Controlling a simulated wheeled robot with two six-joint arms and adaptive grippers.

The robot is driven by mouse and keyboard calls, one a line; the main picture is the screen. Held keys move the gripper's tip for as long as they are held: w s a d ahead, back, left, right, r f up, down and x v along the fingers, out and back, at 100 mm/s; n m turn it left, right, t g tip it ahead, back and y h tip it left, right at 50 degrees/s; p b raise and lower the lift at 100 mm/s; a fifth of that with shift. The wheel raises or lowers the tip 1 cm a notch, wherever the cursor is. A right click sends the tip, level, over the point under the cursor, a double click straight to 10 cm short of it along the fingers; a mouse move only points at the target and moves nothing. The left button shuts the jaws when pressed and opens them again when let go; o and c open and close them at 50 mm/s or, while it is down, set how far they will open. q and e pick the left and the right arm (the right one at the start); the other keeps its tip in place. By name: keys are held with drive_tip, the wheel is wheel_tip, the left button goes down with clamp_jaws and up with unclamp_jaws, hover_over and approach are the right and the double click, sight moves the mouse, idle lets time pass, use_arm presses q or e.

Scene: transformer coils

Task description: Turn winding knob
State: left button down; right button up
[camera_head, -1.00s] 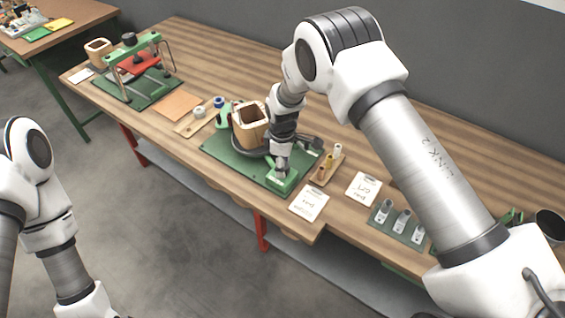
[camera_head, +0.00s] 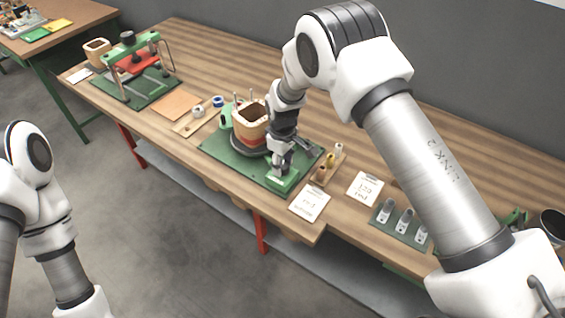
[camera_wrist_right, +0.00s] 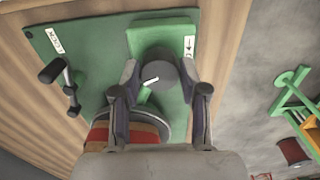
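The winding knob (camera_wrist_right: 160,73) is a dark grey cylinder with a white mark, on a green block (camera_wrist_right: 162,34) of the winding base; the mark is tilted. My right gripper (camera_wrist_right: 159,72) points down at it, one finger on each side, close against it. In the head view the knob is hidden behind the right gripper (camera_head: 280,168). The wooden coil former (camera_head: 249,118) stands on a dark round turntable, with a red band around its lower part; the band also shows in the right wrist view (camera_wrist_right: 125,133). My left gripper is out of view.
A crank-like lever (camera_wrist_right: 65,82) stands on the green base (camera_head: 230,157). A wooden block with small pegs (camera_head: 328,165), white cards (camera_head: 309,203) and a green rack (camera_head: 400,223) lie to the right. A green press (camera_head: 137,70) stands at the far left.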

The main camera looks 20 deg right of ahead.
sight(282, 164)
drive_tip(key=shift+o, duration=1)
wheel_tip(282, 164, up, 12)
